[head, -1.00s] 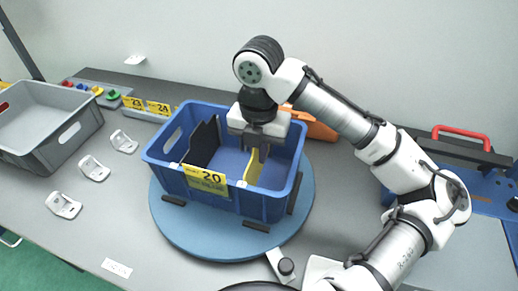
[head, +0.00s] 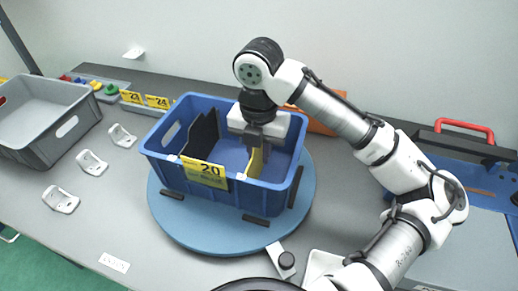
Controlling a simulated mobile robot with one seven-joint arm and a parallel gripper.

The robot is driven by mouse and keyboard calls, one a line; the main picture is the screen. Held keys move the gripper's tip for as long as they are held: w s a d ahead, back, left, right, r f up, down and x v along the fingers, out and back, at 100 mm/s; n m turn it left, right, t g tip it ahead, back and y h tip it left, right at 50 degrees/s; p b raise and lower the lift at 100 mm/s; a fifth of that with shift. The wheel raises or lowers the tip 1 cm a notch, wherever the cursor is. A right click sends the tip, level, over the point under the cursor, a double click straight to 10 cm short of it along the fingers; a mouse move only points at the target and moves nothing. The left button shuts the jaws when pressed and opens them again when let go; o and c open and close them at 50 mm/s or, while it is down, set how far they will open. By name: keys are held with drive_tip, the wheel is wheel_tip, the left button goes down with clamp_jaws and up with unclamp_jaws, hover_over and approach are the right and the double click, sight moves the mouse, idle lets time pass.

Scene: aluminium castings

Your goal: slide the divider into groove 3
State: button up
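The blue crate (head: 222,198), marked 20 on a yellow label, stands on a round blue turntable (head: 180,228). A black divider (head: 203,135) stands upright across its left part. A yellow divider (head: 254,163) is upright inside the right part of the crate. My gripper (head: 257,146) reaches down into the crate from above and appears shut on the top of the yellow divider. The fingers hide part of it. The grooves and the divider's lower edge cannot be made out, so I cannot tell which groove it is at.
A grey crate (head: 62,140) stands at the left, with several white brackets (head: 92,163) between it and the turntable. Labelled bins (head: 145,104) lie behind. An orange object (head: 325,112) is behind the blue crate. A blue case with a red handle (head: 465,127) is at the right.

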drive_tip(key=shift+o, duration=0.8)
wheel_tip(320, 180, up, 14)
drive_tip(key=shift+f, duration=0.1)
